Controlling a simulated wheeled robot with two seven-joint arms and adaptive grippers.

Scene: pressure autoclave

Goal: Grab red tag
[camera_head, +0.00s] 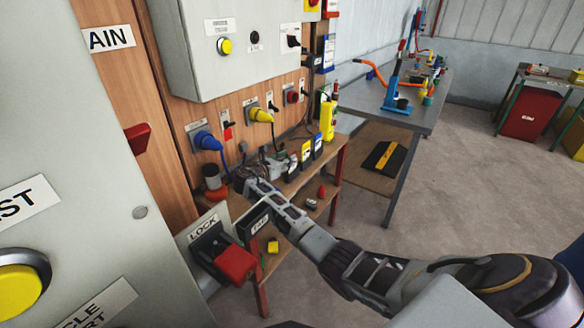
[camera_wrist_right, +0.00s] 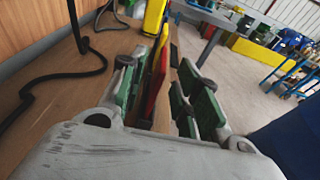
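My right gripper (camera_head: 254,180) reaches over the wooden shelf, among dark cables near its back edge. In the right wrist view its two green-padded fingers (camera_wrist_right: 163,92) stand apart. A thin red piece (camera_wrist_right: 155,85), which looks like the red tag, stands on edge between them, close to the left finger. A strip of wood shows between it and the right finger. I cannot tell whether a finger touches it. I cannot pick this piece out in the head view, where the gripper and clutter hide it. My left gripper is not in view.
A yellow device (camera_head: 327,120) and several small packs stand further along the shelf. Blue (camera_head: 207,141) and yellow (camera_head: 260,115) plugs sit on the wall above. A red-handled lock switch (camera_head: 235,262) is in front. A workbench (camera_head: 425,104) stands behind, with open floor to the right.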

